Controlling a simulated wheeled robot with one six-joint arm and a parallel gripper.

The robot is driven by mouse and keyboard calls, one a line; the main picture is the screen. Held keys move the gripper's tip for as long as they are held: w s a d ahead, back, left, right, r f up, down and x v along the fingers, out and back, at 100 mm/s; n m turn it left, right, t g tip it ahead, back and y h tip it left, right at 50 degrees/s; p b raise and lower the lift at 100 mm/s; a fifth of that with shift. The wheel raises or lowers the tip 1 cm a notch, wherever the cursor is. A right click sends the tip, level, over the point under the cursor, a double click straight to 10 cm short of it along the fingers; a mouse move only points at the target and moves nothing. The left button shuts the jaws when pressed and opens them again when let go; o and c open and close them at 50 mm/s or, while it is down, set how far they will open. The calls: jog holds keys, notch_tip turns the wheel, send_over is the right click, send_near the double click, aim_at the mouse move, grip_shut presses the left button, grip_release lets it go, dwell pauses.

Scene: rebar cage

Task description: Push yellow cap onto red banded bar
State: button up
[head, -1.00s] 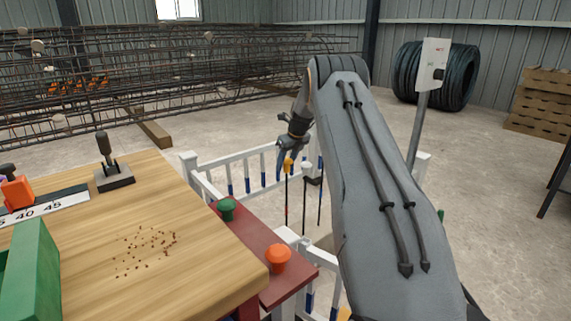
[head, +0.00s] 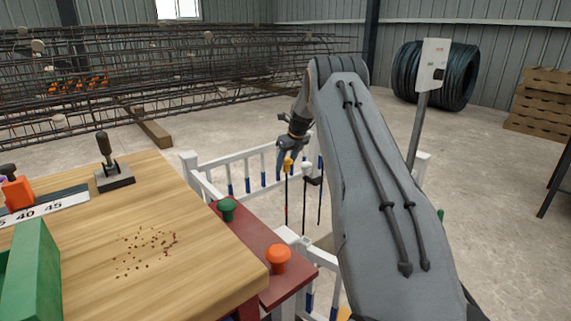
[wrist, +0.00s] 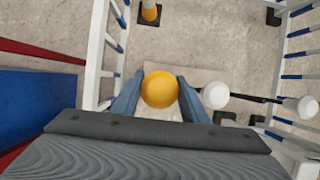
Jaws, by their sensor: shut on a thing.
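The yellow cap (head: 288,162) is held between the two fingers of my gripper (head: 290,154), inside the white railing. In the wrist view the round yellow cap (wrist: 160,90) sits between the blue-grey fingertips, one on each side. A thin dark bar with a red band (head: 286,208) stands upright directly under the cap in the head view. The cap appears at the bar's top end, but I cannot tell how far it is seated. In the wrist view the cap hides the bar's top.
A bar with a white cap (head: 306,167) stands close to the right; in the wrist view this white cap (wrist: 215,95) is near the right finger. White railing (head: 239,165) surrounds the spot. A red shelf (head: 250,241) holds green (head: 227,208) and orange (head: 278,257) caps.

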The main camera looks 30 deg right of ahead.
aim_at(290, 162)
jog(key=shift+f+b, duration=0.8)
jog(key=shift+f, duration=1.8)
jog(key=o, duration=1.2)
jog(key=shift+p+v, duration=0.5)
jog(key=shift+v, duration=3.45)
